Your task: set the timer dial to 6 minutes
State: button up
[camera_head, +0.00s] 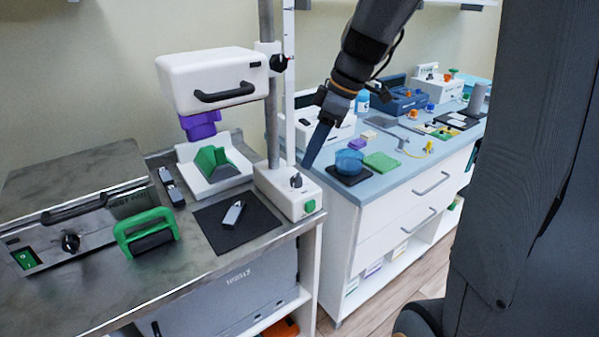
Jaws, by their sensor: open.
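A white control box (282,192) forms the base of the column stand at the right end of the steel bench. A small dark dial (296,181) is on its top, and a green button (309,206) is on its front. Another dark knob (71,242) is on the front of the grey machine at the left. Minute markings cannot be read on either, so I cannot tell which is the timer dial. My gripper (309,161) points down just above and right of the box's dial, apparently apart from it. It is open and empty; its two fingers overlap in this view.
The stand's upright post (269,120) is close left of my gripper. A white head (212,80) with a black handle hangs from it. A blue dish (349,161) and green block (381,161) are on the counter to the right. A black mat (262,222) lies in front.

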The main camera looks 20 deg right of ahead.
aim_at(298, 175)
jog(key=shift+p+x, duration=0.55)
jog(key=shift+x, duration=3.2)
jog(key=shift+w+a+r, duration=0.1)
jog(key=shift+w, duration=0.05)
jog(key=c, duration=1)
